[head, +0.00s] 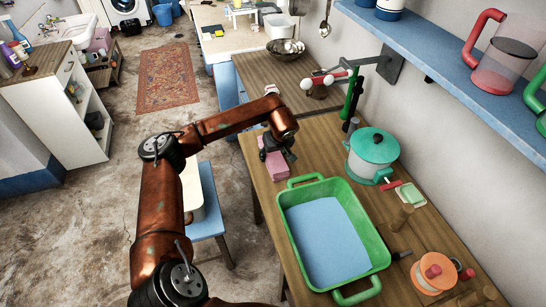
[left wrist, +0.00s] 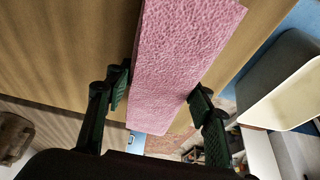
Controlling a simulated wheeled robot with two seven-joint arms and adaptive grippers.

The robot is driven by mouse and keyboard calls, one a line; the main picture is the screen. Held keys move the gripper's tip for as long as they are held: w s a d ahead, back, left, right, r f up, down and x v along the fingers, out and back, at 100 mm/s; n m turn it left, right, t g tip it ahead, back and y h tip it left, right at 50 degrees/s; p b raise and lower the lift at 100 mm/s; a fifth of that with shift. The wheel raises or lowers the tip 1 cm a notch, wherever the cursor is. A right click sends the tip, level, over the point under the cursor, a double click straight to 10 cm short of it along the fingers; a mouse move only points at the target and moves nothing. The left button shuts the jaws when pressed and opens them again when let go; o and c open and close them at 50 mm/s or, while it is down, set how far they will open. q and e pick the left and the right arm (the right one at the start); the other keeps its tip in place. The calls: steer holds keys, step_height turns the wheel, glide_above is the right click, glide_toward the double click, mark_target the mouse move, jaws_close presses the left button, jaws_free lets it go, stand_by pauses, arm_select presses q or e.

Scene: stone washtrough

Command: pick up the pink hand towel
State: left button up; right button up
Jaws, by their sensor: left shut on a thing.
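The pink hand towel (head: 274,166) lies folded near the left edge of the wooden table (head: 246,140) in the head view, just behind the green tub. My left gripper (head: 277,150) is at the towel from above. In the left wrist view the pink towel (left wrist: 180,70) runs between the two dark fingers of my left gripper (left wrist: 160,90), which is shut on it. I cannot tell whether the towel is lifted off the table. My right gripper does not show in either view.
A green tub (head: 290,230) with a blue bottom stands just in front of the towel. A teal pot (head: 372,148) stands to the right. A blue stool (head: 206,222) stands on the floor left of the table. A blue shelf (head: 450,75) hangs on the right wall.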

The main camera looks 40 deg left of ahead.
arm_select(q)
steer(key=c, duration=0.5)
